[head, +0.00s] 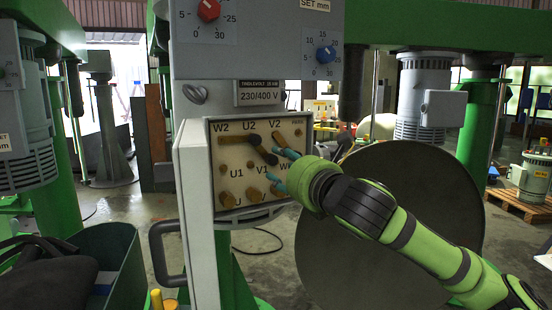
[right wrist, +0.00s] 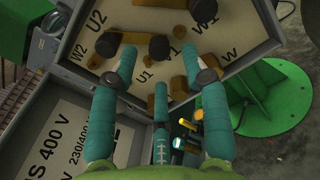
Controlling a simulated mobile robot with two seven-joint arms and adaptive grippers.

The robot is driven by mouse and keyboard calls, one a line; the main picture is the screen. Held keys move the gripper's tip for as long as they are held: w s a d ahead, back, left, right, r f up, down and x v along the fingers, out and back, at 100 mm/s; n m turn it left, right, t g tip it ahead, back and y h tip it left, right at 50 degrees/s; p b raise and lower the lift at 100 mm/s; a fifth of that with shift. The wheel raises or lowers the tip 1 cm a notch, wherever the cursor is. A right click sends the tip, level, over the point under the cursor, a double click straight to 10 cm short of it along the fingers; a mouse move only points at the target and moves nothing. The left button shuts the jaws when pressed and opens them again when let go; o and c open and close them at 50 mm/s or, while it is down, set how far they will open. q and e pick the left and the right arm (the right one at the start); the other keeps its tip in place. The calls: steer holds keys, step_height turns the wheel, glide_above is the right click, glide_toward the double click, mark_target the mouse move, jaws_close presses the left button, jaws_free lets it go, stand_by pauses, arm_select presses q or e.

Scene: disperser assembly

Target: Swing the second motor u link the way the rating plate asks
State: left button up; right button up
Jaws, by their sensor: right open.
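The terminal board (head: 228,165) is cream with black letters, in an open grey box. Brass links lie on it. One link (head: 263,149) with dark round ends runs slantwise from near U2 toward V1; it shows in the right wrist view (right wrist: 132,39) too. A brass link (head: 232,139) lies by W2 and U2. Which is the second link I cannot tell. My right gripper (head: 283,170) is open at the board's right side; in the right wrist view its teal fingers (right wrist: 160,76) stand apart with nothing between them. The rating plate (head: 262,93) reads 230/400 V. My left gripper is out of view.
The box's grey door (head: 197,220) hangs open at the left with a dark handle; its printed voltage label (right wrist: 70,130) shows below the board in the wrist view. A large grey disc (head: 375,230) stands behind my right arm. A green bin (head: 118,265) is lower left.

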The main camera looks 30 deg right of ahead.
mark_target(275, 161)
steer(key=w, duration=0.2)
steer(key=shift+w+d, duration=0.1)
steer(key=shift+w, duration=0.45)
steer(key=shift+f, duration=0.1)
jaws_close()
arm_select(q)
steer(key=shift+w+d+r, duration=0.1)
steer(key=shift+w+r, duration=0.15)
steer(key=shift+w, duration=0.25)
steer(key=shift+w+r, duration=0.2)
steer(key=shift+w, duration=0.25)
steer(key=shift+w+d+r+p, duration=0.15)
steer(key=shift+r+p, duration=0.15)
steer(key=shift+p, duration=0.25)
arm_select(e)
steer(key=shift+d, duration=0.1)
